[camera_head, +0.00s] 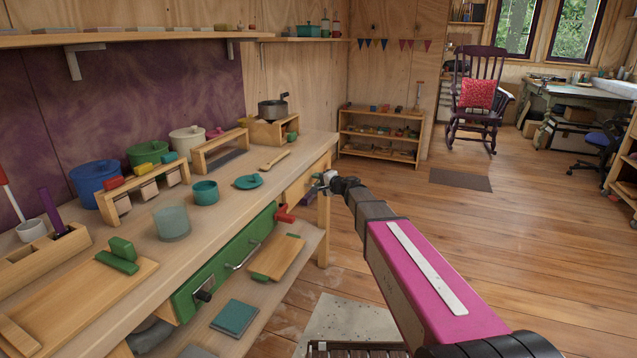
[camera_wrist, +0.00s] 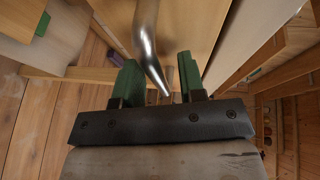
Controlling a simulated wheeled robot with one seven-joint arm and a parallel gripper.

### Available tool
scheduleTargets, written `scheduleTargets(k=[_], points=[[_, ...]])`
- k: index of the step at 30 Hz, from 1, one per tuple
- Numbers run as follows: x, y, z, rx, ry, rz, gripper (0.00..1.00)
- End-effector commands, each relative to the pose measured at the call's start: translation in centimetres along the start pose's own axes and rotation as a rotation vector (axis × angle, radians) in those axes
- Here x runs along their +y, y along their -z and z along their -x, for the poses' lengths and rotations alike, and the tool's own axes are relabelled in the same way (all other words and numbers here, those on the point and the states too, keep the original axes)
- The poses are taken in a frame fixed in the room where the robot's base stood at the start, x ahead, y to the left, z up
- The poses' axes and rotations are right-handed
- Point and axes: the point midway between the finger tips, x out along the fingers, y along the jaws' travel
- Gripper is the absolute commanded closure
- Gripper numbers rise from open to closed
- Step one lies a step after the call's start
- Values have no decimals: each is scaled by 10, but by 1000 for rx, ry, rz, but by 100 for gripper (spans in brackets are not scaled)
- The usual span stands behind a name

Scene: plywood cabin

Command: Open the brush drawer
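The bench has a pale wooden drawer front (camera_head: 298,190) near its right end, partly hidden by my gripper; I cannot tell for sure that it is the brush drawer. My gripper (camera_head: 326,180) is right beside this front. In the wrist view, a curved metal handle (camera_wrist: 148,42) runs in front of a wooden face. Its lower end lies between the green fingertips of my gripper (camera_wrist: 158,82). The fingers stand apart, with gaps visible beside the handle. A green drawer (camera_head: 222,264) with its own metal handle (camera_head: 243,256) is further left and looks closed.
A red knob or clamp (camera_head: 285,214) sticks out between the two fronts. A lower shelf holds a wooden board (camera_head: 276,258) and a teal block (camera_head: 235,317). Pots and blocks stand on the bench top (camera_head: 240,208). The wooden floor (camera_head: 500,230) to the right is open.

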Motion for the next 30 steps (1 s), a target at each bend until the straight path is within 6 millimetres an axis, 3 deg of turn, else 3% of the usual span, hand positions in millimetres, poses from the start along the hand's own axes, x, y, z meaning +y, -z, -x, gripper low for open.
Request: scheduleTargets(k=[2,6,13,17,30], points=[[0,0,0,0,0,0,63],[0,0,0,0,0,0,100],[1,1,3,0,0,0,100],[3,6,16,2,-1,0,100],[25,48,119,4,-2,-1,100]])
